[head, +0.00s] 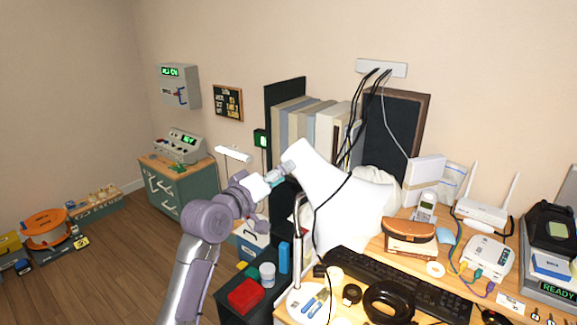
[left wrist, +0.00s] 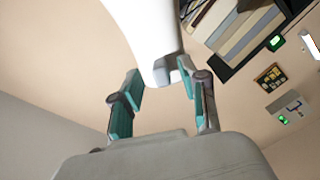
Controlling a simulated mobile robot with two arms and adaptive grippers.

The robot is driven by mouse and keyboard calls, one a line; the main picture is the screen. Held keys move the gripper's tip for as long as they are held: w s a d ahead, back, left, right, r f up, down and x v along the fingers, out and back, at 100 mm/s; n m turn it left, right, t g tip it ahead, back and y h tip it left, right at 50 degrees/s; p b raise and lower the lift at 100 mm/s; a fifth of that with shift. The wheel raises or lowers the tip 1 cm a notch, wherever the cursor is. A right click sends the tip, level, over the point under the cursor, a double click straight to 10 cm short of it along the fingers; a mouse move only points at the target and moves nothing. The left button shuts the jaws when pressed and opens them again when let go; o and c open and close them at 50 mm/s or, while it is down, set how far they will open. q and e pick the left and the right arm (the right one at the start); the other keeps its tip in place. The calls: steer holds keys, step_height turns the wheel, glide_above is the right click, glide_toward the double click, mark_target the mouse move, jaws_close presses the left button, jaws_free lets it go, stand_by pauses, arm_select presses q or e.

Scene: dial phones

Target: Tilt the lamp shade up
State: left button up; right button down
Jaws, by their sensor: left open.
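The lamp has a large white shade (head: 335,190), tilted, with its narrow end toward the upper left and its wide end over the desk. Its thin post (head: 297,235) rises from a round white base (head: 303,302) on the desk's left front. My left gripper (head: 280,177) is at the shade's narrow end. In the left wrist view the gripper (left wrist: 160,73) is open, with teal fingers on either side of the white shade end (left wrist: 148,30) and its grey tip. I cannot tell whether a finger touches it. My right gripper is not in view.
Black cables (head: 352,135) hang beside the shade. Binders (head: 312,120) stand behind it. A red box (head: 245,295) lies on the dark cabinet below my left arm.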

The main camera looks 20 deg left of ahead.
arm_select(q)
steer(key=shift+x, duration=1.55)
steer(key=shift+c, duration=0.2)
steer(key=shift+s, duration=0.1)
jaws_close()
